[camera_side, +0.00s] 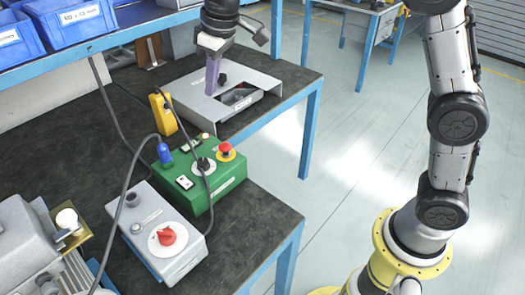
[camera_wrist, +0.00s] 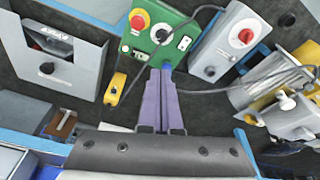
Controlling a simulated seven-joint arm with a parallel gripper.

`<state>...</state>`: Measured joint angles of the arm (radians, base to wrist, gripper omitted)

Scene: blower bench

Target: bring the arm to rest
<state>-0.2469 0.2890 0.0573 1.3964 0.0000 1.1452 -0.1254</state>
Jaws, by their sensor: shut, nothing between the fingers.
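My gripper (camera_side: 212,78) is shut and empty. In the side view it points down above the grey metal housing (camera_side: 261,83) at the back of the bench, its purple fingers in front of that housing. I cannot tell whether the fingertips touch it. In the wrist view the two purple fingers of my gripper (camera_wrist: 160,75) lie together, with nothing between them. Beyond the tips the wrist view shows the green control box (camera_wrist: 150,15) and the yellow handheld device (camera_wrist: 115,88). The grey housing also shows in the wrist view (camera_wrist: 85,65), to the left of the fingers.
The green box (camera_side: 221,183) has a red emergency button (camera_side: 226,150). A grey box with a red knob (camera_side: 167,236) stands in front of it, with dark cables looping over both. A grey machine (camera_side: 30,250) is at front left. Blue bins (camera_side: 72,17) sit on a shelf above.

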